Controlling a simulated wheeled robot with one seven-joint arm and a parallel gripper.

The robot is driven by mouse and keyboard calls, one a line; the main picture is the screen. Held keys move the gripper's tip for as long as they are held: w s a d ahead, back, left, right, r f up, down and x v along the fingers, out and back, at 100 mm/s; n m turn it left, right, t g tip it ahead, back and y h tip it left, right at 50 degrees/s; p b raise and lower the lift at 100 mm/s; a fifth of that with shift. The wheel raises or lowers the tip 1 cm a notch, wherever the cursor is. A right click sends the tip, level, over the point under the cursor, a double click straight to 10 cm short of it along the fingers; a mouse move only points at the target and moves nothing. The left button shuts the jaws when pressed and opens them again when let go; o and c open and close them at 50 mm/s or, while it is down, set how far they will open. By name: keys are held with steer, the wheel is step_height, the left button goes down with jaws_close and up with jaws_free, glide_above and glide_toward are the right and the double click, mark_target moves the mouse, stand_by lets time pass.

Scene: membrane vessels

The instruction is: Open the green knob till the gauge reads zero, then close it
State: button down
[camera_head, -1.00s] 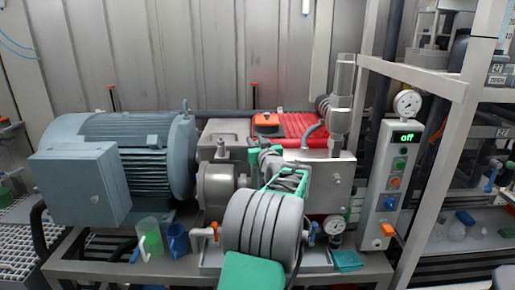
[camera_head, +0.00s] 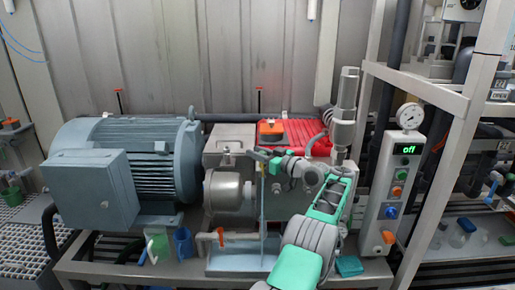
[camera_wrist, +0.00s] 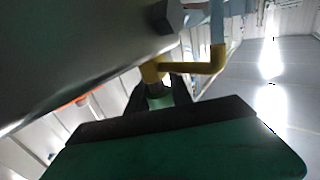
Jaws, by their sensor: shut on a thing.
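A small green knob (camera_wrist: 158,100) sits between the dark fingers of my gripper (camera_wrist: 160,92) in the wrist view, and the fingers are shut on it. A yellow bent pipe (camera_wrist: 205,67) runs just behind the knob. In the head view my gripper (camera_head: 262,156) reaches left in front of the pump's grey housing; the knob is too small to make out there. A round white gauge (camera_head: 409,116) stands on top of the control box; its needle is too small to read. The lower gauge by the pump is hidden behind my arm.
A large blue-grey motor (camera_head: 125,165) stands at the left. The control box (camera_head: 385,200) with a display reading "off" stands at the right beside a grey frame post. A green cup (camera_head: 157,245) and a blue cup (camera_head: 182,242) stand at the front. A red ribbed block (camera_head: 305,135) lies behind.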

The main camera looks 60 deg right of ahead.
steer(key=shift+w, duration=0.1)
stand_by(0.4)
steer(key=c, duration=1.1)
jaws_free()
